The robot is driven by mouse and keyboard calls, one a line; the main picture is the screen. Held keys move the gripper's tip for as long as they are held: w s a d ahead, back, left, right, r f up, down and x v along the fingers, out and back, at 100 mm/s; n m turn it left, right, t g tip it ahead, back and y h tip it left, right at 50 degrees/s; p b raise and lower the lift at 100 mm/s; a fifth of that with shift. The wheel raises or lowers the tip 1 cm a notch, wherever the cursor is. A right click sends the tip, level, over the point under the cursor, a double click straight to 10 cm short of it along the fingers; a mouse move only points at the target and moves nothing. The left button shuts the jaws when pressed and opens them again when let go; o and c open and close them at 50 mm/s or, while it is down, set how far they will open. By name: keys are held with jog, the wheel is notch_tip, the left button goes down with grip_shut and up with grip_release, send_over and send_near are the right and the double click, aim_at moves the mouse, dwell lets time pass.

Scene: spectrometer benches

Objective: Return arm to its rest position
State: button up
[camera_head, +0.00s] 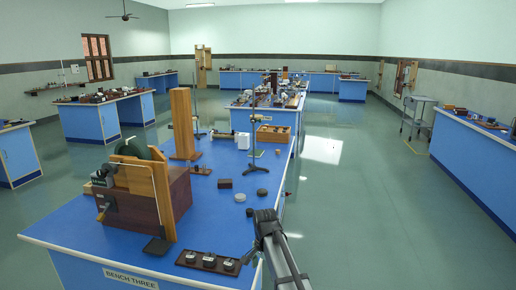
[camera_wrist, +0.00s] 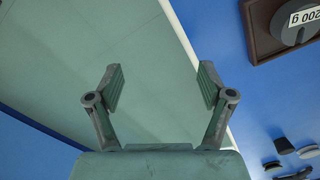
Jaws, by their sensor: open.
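My gripper (camera_head: 266,222) is at the right edge of the near blue bench in the head view, with my arm reaching up from the bottom of the picture. In the wrist view my gripper (camera_wrist: 160,88) is open, its two fingers wide apart with nothing between them. Behind the fingers are the green floor and the pale edge of the bench.
The blue bench (camera_head: 120,230) carries a wooden apparatus (camera_head: 150,190), a tall wooden post (camera_head: 183,125), a stand (camera_head: 256,150) and small discs. A weight tray (camera_head: 208,262) lies near the front edge; a 200 g weight (camera_wrist: 290,22) shows in the wrist view. Floor (camera_head: 370,210) at right is clear.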

jog(key=s+d+f+n, duration=0.4)
jog(key=s+d+f, duration=0.45)
jog(key=s, duration=0.25)
jog(key=s+d+f+n, duration=0.4)
jog(key=s+d+f, duration=0.3)
jog(key=s+f, duration=0.4)
jog(key=s+f+g, duration=0.3)
jog(key=s+f, duration=0.5)
jog(key=s, duration=0.6)
jog(key=s+f+g, duration=0.3)
jog(key=s+f, duration=0.6)
jog(key=s, duration=0.5)
jog(key=shift+a+f+g, duration=0.15)
jog(key=shift+a+g, duration=0.15)
jog(key=shift+a, duration=0.05)
